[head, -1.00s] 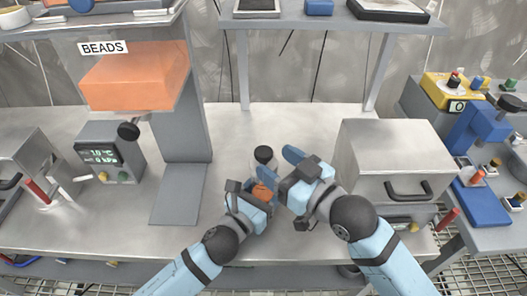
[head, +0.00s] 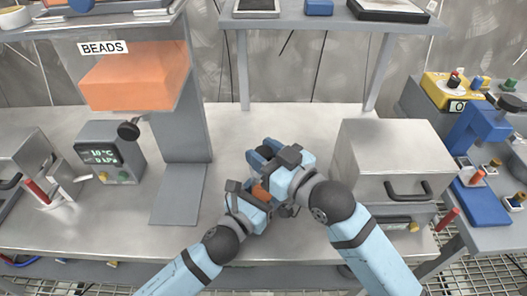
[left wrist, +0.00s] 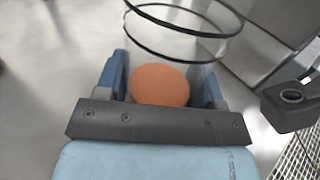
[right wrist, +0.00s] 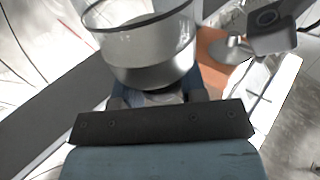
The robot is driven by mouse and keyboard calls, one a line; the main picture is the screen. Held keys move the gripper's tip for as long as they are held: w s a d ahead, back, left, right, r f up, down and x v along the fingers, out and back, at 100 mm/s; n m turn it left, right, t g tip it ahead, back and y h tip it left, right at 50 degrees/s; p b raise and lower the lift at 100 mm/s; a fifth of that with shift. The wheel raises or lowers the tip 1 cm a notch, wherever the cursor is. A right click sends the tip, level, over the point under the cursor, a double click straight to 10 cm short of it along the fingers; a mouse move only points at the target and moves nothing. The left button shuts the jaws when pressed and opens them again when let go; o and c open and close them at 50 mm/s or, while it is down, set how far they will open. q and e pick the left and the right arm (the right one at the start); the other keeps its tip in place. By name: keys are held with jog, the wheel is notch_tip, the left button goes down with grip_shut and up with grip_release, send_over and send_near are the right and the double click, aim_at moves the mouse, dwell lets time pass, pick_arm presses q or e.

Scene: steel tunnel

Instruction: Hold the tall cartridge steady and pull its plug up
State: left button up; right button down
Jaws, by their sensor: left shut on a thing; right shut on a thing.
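The tall cartridge (head: 261,191) shows as an orange part in my left gripper (head: 256,198), low over the middle of the bench. In the left wrist view its orange round face (left wrist: 160,85) sits between the two fingers. My right gripper (head: 262,155) is just above and behind the left one, shut on the plug. The dark plug top is hidden in the head view by the right hand. In the right wrist view a small pale part (right wrist: 165,98) shows between the fingers; its shape is unclear. A clear dark-rimmed cylinder (right wrist: 140,45) stands just beyond them.
A grey box with a handle (head: 395,160) stands close to the right arm. The BEADS dispenser column (head: 182,110) and its grey base plate (head: 178,195) stand on the left, beside a small display unit (head: 108,150). A shelf (head: 320,22) spans the back. The bench behind the hands is clear.

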jog(key=shift+r, duration=0.7)
jog(key=c, duration=0.7)
grip_release()
jog(key=v, duration=1.2)
pick_arm(q)
jog(key=o, duration=1.1)
